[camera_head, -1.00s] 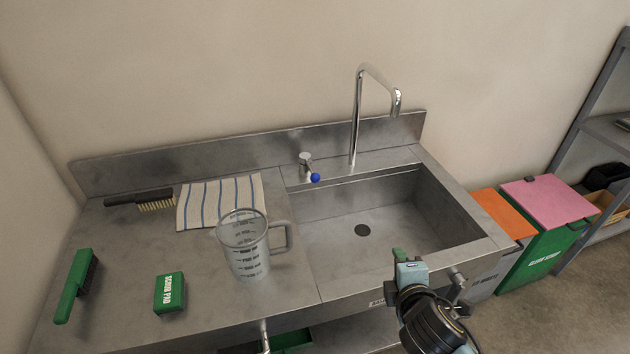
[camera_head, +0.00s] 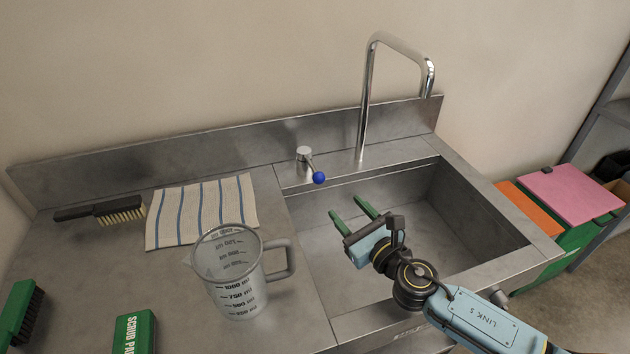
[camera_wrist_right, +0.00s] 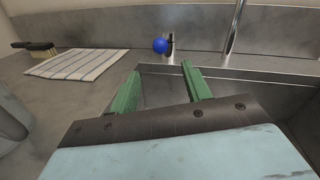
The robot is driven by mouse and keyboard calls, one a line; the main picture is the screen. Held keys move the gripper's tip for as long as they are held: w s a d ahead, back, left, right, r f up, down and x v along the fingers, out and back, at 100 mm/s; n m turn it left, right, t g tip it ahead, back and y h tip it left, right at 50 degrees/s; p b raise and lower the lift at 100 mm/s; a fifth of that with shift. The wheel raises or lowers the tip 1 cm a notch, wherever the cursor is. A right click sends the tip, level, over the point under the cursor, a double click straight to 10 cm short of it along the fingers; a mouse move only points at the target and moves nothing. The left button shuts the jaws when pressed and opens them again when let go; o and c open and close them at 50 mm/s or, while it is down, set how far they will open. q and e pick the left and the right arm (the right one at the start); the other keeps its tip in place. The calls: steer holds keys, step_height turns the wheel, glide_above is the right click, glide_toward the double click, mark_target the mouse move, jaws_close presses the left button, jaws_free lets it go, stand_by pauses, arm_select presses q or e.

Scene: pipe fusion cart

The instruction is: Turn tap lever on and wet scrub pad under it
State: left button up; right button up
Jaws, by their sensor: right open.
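The tap lever (camera_head: 312,167) sits on the sink's back ledge, with a blue ball at its end; the ball also shows in the right wrist view (camera_wrist_right: 160,45). The chrome spout (camera_head: 366,100) rises to its right and bends over the basin. The green scrub pad (camera_head: 134,333) lies on the counter at the lower left, partly cut off by the frame. My right gripper (camera_head: 352,208) is open and empty over the basin, its green fingers pointing toward the back ledge, short of the lever and not touching it. My left gripper is out of view.
A clear measuring jug (camera_head: 238,275) stands on the counter left of the basin (camera_head: 440,220). A striped cloth (camera_head: 202,210) and a wire brush (camera_head: 100,211) lie behind it. A green brush (camera_head: 20,312) is at the left edge. Bins (camera_head: 562,195) stand to the right.

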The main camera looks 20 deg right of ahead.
mark_target(322, 182)
steer(key=x, duration=1.2)
steer(key=shift+f+b, duration=0.1)
steer(key=shift+b, duration=0.3)
steer(key=shift+w+a, duration=0.15)
steer(key=shift+w, duration=0.4)
steer(key=c, duration=0.8)
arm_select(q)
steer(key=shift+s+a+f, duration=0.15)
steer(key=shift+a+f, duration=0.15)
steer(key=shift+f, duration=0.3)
arm_select(e)
jaws_close()
